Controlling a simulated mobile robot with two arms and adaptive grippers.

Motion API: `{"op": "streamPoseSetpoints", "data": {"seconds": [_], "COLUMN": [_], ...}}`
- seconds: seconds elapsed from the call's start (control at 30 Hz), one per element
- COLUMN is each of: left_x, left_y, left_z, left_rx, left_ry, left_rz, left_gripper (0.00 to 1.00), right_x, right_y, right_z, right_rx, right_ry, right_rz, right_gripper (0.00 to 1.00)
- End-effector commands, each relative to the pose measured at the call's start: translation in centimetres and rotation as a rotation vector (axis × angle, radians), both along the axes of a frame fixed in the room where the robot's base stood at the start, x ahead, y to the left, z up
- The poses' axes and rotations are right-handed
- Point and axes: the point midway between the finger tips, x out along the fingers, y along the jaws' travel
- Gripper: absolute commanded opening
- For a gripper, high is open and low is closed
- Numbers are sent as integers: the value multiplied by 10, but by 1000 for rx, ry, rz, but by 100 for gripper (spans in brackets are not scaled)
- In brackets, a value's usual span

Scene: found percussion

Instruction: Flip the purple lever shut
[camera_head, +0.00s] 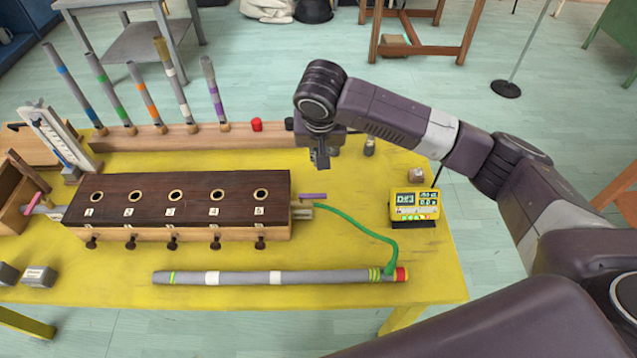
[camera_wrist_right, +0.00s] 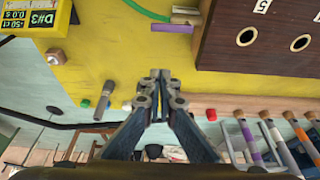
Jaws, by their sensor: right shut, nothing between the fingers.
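The purple lever (camera_head: 313,196) is a short flat bar at the right end of a dark-topped wooden box (camera_head: 190,191). It points right, roughly alongside a grey valve fitting (camera_head: 302,212) and the green hose (camera_head: 365,232). The lever also shows at the top of the right wrist view (camera_wrist_right: 185,10), beside the fitting. My right gripper (camera_head: 320,163) hangs above and beyond the lever, pointing down. In the right wrist view its fingertips (camera_wrist_right: 160,75) are together and empty, apart from the lever. My left gripper is out of view.
A yellow tuner box (camera_head: 411,203) stands right of the lever. A long grey tube (camera_head: 240,278) with a red end lies in front. Several upright striped tubes (camera_head: 215,95) stand in a wooden rack behind. A pink lever (camera_head: 32,203) is at far left. Yellow tabletop around the hose is clear.

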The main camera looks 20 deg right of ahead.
Motion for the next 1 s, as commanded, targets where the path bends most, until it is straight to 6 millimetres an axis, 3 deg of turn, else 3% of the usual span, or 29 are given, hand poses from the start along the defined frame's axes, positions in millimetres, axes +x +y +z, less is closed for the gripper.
{"op": "streamPoseSetpoints", "data": {"seconds": [0.27,0.73,1.0], "left_x": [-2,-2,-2], "left_y": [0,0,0], "left_z": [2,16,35], "left_rx": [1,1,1], "left_ry": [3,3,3], "left_rz": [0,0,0], "left_gripper": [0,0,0], "right_x": [3,32,-1], "right_y": [-1,-9,0], "right_z": [-11,-94,-92], "right_rx": [1,-1,-1], "right_ry": [2,1,-1], "right_rz": [0,1,5], "right_gripper": [0,0,0]}}
